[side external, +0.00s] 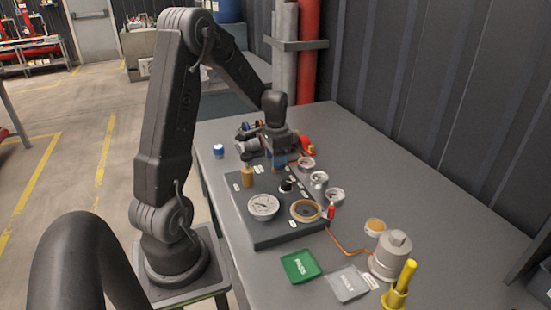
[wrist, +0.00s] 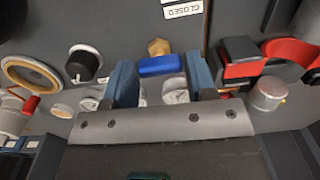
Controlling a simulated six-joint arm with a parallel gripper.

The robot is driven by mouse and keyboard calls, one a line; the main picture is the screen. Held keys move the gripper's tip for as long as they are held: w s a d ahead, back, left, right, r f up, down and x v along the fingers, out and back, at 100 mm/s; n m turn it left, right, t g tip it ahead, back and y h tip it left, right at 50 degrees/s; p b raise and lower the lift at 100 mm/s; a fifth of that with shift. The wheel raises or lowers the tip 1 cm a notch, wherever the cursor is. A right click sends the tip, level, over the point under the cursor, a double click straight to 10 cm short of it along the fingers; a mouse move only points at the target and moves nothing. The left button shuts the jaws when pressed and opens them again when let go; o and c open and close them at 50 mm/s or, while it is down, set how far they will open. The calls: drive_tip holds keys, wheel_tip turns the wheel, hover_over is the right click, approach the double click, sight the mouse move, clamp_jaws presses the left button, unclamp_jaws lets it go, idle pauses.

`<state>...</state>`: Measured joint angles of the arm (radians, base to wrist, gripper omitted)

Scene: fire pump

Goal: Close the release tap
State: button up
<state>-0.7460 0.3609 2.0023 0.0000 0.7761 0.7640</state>
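A tap with a blue handle (wrist: 160,65) on a brass body (wrist: 159,46) shows in the wrist view, and I take it for the release tap. Its handle lies crosswise in the picture, below a label (wrist: 183,10) reading CLOSED. In the side view my gripper (side external: 278,160) points down over the far part of the dark panel (side external: 280,235). The tap is hard to make out there behind the fingers.
A black knob (wrist: 83,64) and a tan ring (wrist: 27,75) lie left of my fingers. A red-and-black part (wrist: 240,60) and a silver cylinder (wrist: 267,93) are close on the right. A pressure gauge (side external: 263,206) and brass post (side external: 247,176) stand on the panel.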

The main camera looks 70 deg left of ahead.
drive_tip(key=o, duration=0.4)
drive_tip(key=shift+c, duration=0.2)
wheel_tip(320, 180, up, 14)
drive_tip(key=shift+d, duration=0.1)
idle(0.5)
drive_tip(key=s+d+r+t+y, duration=0.1)
drive_tip(key=d+r, duration=0.1)
drive_tip(key=d, duration=0.6)
drive_tip(key=s+d+r+t, duration=0.2)
drive_tip(key=d, duration=0.7)
drive_tip(key=s+d+f+t+h, duration=0.1)
drive_tip(key=s+d+t, duration=0.1)
drive_tip(key=s+d, duration=0.6)
drive_tip(key=shift+d+f+t, duration=0.3)
drive_tip(key=shift+d+f, duration=0.05)
drive_tip(key=shift+d, duration=0.75)
